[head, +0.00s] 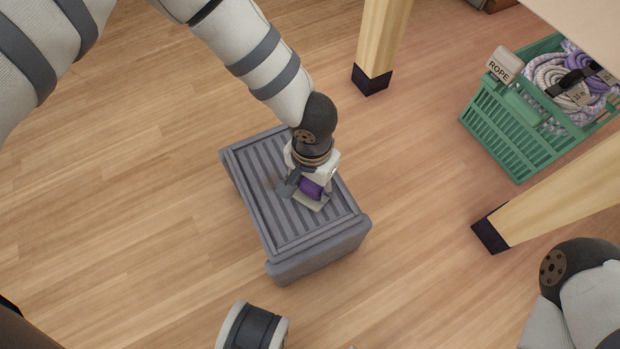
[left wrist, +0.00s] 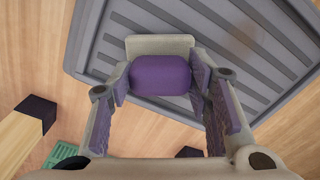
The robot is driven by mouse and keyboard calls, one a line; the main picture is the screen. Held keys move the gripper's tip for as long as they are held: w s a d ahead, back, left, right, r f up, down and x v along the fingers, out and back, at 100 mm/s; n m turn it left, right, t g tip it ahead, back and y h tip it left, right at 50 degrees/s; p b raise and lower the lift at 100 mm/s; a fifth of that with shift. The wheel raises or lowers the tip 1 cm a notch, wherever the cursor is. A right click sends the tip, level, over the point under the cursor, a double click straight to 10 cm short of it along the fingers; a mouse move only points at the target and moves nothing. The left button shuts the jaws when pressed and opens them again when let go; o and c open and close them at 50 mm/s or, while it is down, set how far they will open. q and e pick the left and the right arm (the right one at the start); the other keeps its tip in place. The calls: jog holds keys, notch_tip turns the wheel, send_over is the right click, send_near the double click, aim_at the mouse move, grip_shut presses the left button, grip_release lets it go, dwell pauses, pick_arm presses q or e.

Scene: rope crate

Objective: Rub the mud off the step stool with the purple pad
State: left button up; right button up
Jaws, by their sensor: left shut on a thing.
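The grey step stool (head: 258,222) stands on the wooden floor in the middle of the head view, with a ribbed top. A faint brown mud smear (head: 271,183) lies on its top, left of my gripper; in the left wrist view a faint brown smear (left wrist: 241,40) shows at the upper right. My left gripper (head: 300,187) is shut on the purple pad (head: 312,189), which has a purple grip and a pale flat base. In the left wrist view the pad (left wrist: 160,75) sits between the fingers over the stool top (left wrist: 200,30). Contact is hard to tell. My right gripper is out of view.
A green crate (head: 507,134) with coiled ropes and a ROPE tag (head: 504,65) stands at the upper right. Wooden table legs with dark feet stand near it (head: 383,45) (head: 570,192). The floor left of the stool is clear.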

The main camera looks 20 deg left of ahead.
pick_arm(q)
jog(key=shift+w+a+f+b, duration=0.2)
jog(key=shift+w+a+b, duration=0.4)
jog(key=shift+w+a, duration=0.45)
jog(key=shift+a, duration=0.1)
jog(key=shift+s, duration=0.1)
jog(key=shift+s+d+r+p, duration=0.1)
jog(key=shift+s+d+p, duration=0.5)
jog(key=shift+s+d, duration=0.45)
jog(key=shift+w+d, duration=0.1)
